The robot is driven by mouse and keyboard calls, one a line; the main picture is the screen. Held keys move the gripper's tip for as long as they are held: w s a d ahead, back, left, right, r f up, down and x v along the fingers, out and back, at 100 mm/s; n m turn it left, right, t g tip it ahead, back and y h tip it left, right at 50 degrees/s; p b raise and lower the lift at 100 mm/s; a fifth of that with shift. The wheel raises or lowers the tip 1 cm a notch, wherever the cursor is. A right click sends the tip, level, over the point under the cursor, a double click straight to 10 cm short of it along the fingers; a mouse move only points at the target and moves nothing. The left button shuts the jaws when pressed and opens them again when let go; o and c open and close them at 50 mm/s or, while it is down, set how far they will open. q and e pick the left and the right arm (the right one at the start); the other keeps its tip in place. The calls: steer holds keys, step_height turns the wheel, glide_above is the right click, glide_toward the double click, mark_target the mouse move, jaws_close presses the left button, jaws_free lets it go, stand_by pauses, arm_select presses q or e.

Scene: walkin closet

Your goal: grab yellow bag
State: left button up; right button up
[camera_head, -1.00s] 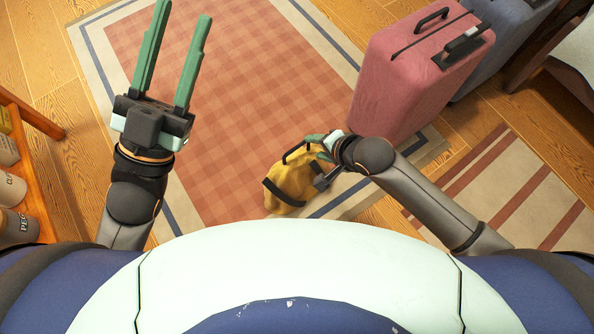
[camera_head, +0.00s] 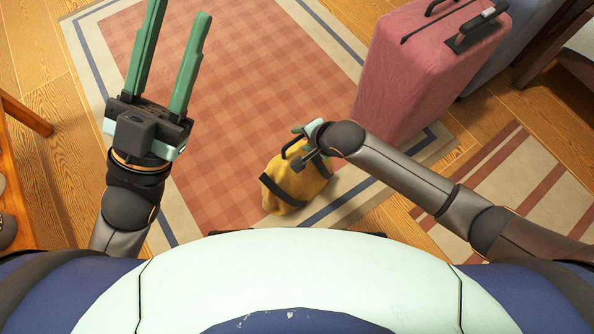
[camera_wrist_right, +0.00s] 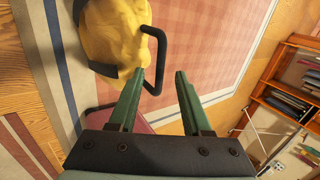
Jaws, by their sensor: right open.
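My left gripper (camera_head: 178,30) is open and empty above the rug at upper left.
A pink suitcase (camera_head: 405,85) stands upright right of the bag, close to my right arm, with a grey-blue suitcase (camera_head: 515,50) behind it. A striped rug (camera_head: 520,185) lies at right. The checked rug (camera_head: 240,70) is clear beyond the bag.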

steer(key=b+x, duration=0.1)
steer(key=x, duration=0.1)
steer(key=shift+w+a+f, duration=0.1)
steer(key=shift+f, duration=0.15)
steer(key=shift+c, duration=0.4)
jaws_close()
stand_by(0.8)
steer(key=shift+r, duration=0.2)
